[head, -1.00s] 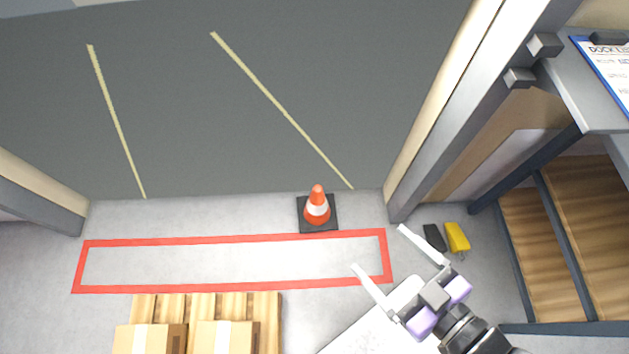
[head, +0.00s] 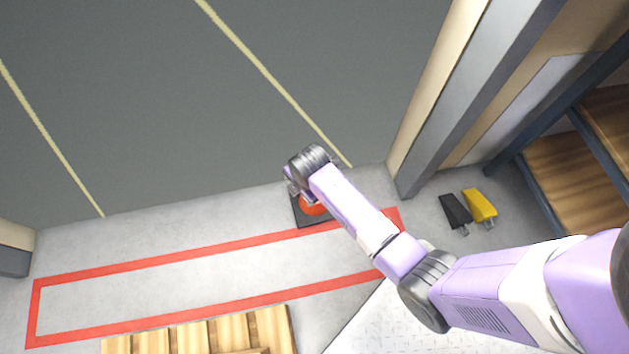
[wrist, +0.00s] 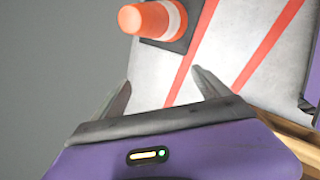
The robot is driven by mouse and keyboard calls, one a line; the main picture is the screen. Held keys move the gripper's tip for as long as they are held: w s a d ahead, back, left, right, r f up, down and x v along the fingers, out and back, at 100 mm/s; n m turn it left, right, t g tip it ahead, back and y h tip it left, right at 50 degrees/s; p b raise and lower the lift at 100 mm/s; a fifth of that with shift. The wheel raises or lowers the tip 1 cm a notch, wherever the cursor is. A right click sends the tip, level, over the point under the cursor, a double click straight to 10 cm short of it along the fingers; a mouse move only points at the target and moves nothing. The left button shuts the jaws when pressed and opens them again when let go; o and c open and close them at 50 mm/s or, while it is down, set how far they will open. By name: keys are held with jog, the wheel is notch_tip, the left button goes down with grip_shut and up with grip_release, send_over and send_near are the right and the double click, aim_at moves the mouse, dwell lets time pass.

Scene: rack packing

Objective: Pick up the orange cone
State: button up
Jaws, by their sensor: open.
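The orange cone (head: 314,209) has a white band and a square black base. It stands on the pale floor by the dark grey edge, and my arm hides most of it in the head view. In the wrist view the cone (wrist: 150,19) shows at the top edge, beyond my fingers. My gripper (wrist: 164,88) is open, its two fingers apart with nothing between them. In the head view my wrist is over the cone and the fingertips cannot be made out.
A red rectangle (head: 150,262) is marked on the floor in front of the cone. A wooden pallet (head: 205,332) is at the bottom. A post (head: 440,110) rises to the right of the cone. Black (head: 455,212) and yellow (head: 480,206) wedge-like objects lie near a shelf.

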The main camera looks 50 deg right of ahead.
jog(key=w+d+n+b, duration=0.1)
jog(key=d, duration=0.1)
jog(key=d+f+n+g+b, duration=0.1)
jog(key=d, duration=0.2)
jog(key=w+d+g+b, duration=0.1)
jog(key=d, duration=0.2)
jog(key=shift+w+f+n+h, duration=0.35)
jog(key=shift+n+h, duration=0.05)
jog(key=shift+d+f+g, duration=0.1)
jog(key=shift+d+g, duration=0.1)
jog(key=shift+g, duration=0.1)
notch_tip(320, 180, down, 7)
jog(key=d+b, duration=0.1)
jog(key=b, duration=0.4)
jog(key=shift+s, duration=0.1)
jog(key=shift+c, duration=0.5)
grip_shut()
